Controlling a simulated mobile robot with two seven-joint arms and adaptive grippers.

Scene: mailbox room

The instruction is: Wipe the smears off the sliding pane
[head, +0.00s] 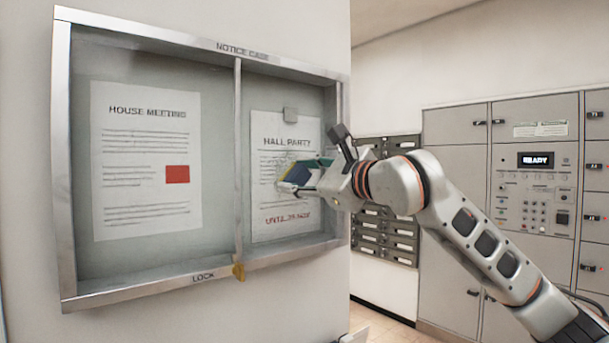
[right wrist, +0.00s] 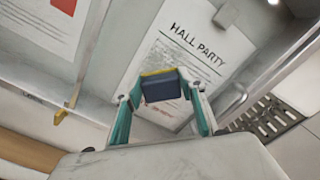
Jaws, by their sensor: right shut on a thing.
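The notice case (head: 150,28) hangs on the wall in the head view, with a vertical bar (head: 238,150) between its two halves. Behind the right half is the HALL PARTY notice (head: 270,125), also in the right wrist view (right wrist: 185,50). A greyish speckled smear (head: 283,160) shows over this notice. My right gripper (head: 302,182) is shut on a dark blue block with a yellow edge (right wrist: 160,88), a wiping pad by its look. It is in front of the right half; whether the pad touches the pane I cannot tell. My left gripper is out of view.
The HOUSE MEETING notice (head: 146,160) is behind the left half. A brass lock (head: 239,271) sticks out at the bottom of the bar. Dark mailboxes (head: 390,240) and grey lockers (head: 455,200) stand to the right, behind my right arm.

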